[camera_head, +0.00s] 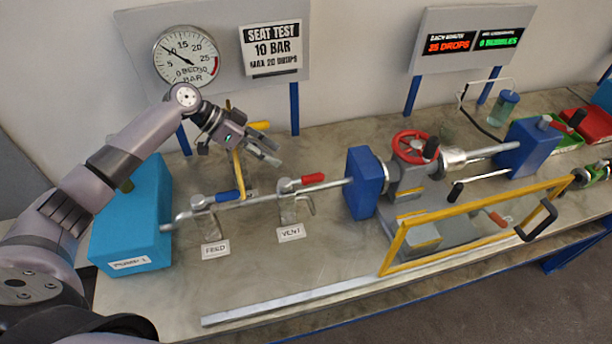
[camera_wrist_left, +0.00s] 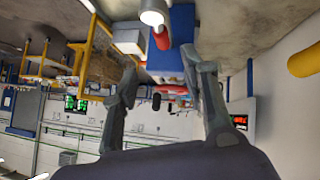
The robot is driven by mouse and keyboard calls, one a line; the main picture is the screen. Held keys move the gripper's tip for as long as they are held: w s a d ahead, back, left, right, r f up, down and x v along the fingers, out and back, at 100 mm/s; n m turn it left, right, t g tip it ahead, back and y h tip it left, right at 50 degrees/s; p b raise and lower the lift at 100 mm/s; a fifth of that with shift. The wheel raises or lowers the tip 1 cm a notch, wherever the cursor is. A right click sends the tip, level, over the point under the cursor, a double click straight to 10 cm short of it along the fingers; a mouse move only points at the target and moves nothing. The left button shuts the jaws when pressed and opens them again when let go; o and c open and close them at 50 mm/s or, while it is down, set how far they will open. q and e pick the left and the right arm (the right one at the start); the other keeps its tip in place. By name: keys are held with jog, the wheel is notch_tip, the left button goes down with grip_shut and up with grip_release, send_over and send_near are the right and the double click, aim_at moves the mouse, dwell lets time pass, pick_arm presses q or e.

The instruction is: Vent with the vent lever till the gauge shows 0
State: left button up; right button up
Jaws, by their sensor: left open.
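The vent lever (camera_head: 313,178) has a red handle and sits on the pipe above the VENT label (camera_head: 291,233). Its handle points right, roughly along the pipe. A red handle (camera_wrist_left: 161,38), seemingly the same lever, also shows in the left wrist view. The round gauge (camera_head: 186,57) on the back panel has its needle pointing up and left, seemingly between 5 and 10, off 0. My left gripper (camera_head: 272,152) is open and empty, above and behind the vent lever, apart from it. Its fingers (camera_wrist_left: 168,95) spread in the left wrist view. My right gripper is not in view.
The blue-handled feed lever (camera_head: 228,195) is left of the vent lever. A yellow upright piece (camera_head: 238,172) stands close to my left gripper. A blue block (camera_head: 365,182) and a red handwheel (camera_head: 412,147) are to the right. The bench front is mostly clear.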

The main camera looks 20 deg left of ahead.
aim_at(308, 176)
pick_arm(q)
jog(key=b+x, duration=0.3)
jog(key=x, duration=0.7)
jog(key=shift+w+d+f, duration=0.15)
jog(key=shift+f, duration=0.25)
jog(key=shift+w+d+f+b, duration=0.25)
jog(key=shift+d+f+b, duration=0.15)
jog(key=shift+d+b, duration=0.05)
jog(key=shift+d+f, duration=0.1)
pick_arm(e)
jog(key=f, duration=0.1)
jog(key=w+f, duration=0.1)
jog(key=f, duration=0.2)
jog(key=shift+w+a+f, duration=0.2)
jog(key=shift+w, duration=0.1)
pick_arm(q)
jog(key=c, duration=0.9)
grip_shut()
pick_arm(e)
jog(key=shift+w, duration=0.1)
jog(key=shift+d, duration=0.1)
